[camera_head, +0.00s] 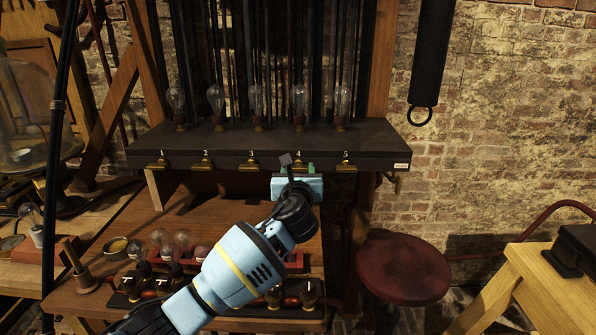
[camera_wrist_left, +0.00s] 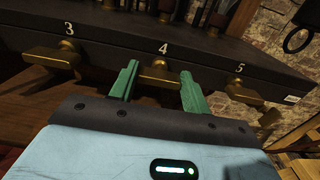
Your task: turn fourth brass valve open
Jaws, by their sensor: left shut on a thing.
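A dark shelf (camera_head: 225,143) carries a row of brass valves along its front edge, numbered 1 to 5. The fourth brass valve (camera_wrist_left: 158,72) sits under the number 4 in the left wrist view. My left gripper (camera_wrist_left: 158,85) has its green fingers on either side of this valve and is shut on it. In the head view my left gripper (camera_head: 297,172) reaches up to the shelf edge at number 4 and partly hides that valve. Valve 3 (camera_wrist_left: 52,57) and valve 5 (camera_wrist_left: 243,94) flank it. My right gripper is not in view.
Several glass bulbs (camera_head: 216,99) stand on the shelf. Below is a wooden bench (camera_head: 110,225) with more bulbs and fittings. A round red stool (camera_head: 404,268) and a light wooden table (camera_head: 545,285) stand at the right. A dark cylinder (camera_head: 432,50) hangs at upper right.

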